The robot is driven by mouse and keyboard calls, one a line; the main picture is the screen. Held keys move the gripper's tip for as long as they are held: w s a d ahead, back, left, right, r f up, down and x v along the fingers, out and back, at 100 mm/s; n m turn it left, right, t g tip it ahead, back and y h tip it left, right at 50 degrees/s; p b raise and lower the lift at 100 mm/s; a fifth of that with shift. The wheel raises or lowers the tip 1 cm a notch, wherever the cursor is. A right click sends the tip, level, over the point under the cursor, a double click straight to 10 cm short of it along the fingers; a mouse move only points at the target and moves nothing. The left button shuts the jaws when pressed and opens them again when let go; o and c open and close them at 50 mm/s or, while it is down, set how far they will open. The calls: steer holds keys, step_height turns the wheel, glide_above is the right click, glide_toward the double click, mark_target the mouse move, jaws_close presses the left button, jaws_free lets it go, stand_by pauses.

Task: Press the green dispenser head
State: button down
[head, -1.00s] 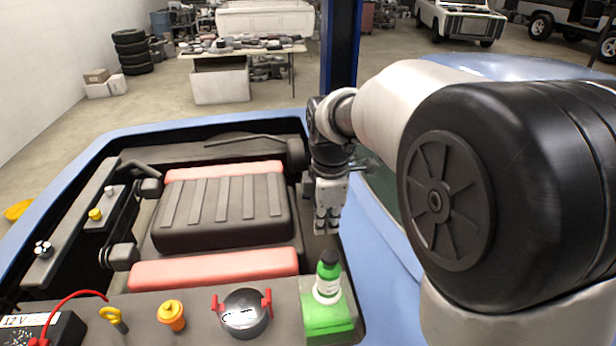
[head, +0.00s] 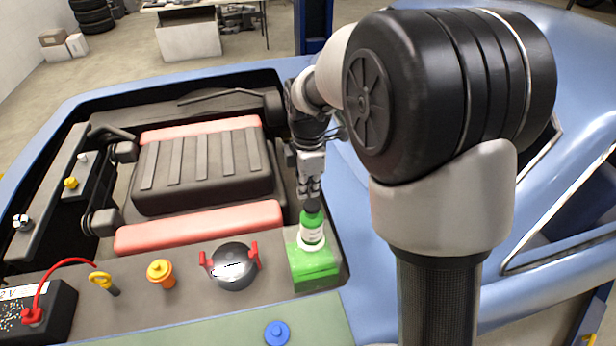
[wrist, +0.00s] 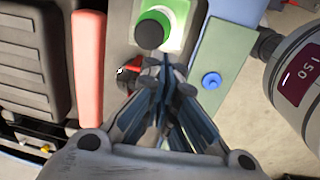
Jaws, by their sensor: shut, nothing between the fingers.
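In the head view the fingertips appear just above and behind the head; I cannot tell the exact gap. The fingers (wrist: 165,70) also show closed in the wrist view.
A black pot-like cap with red handles (head: 233,266), an orange-yellow cap (head: 161,273) and a yellow dipstick ring (head: 102,281) stand left of the dispenser. A blue knob (head: 277,333) is in front. The engine cover (head: 205,170) lies behind left, the blue fender (head: 365,215) right.

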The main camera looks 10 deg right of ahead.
mark_target(312, 206)
steer(key=f, duration=0.7)
steer(key=shift+w+d, duration=0.1)
steer(key=shift+w, duration=0.2)
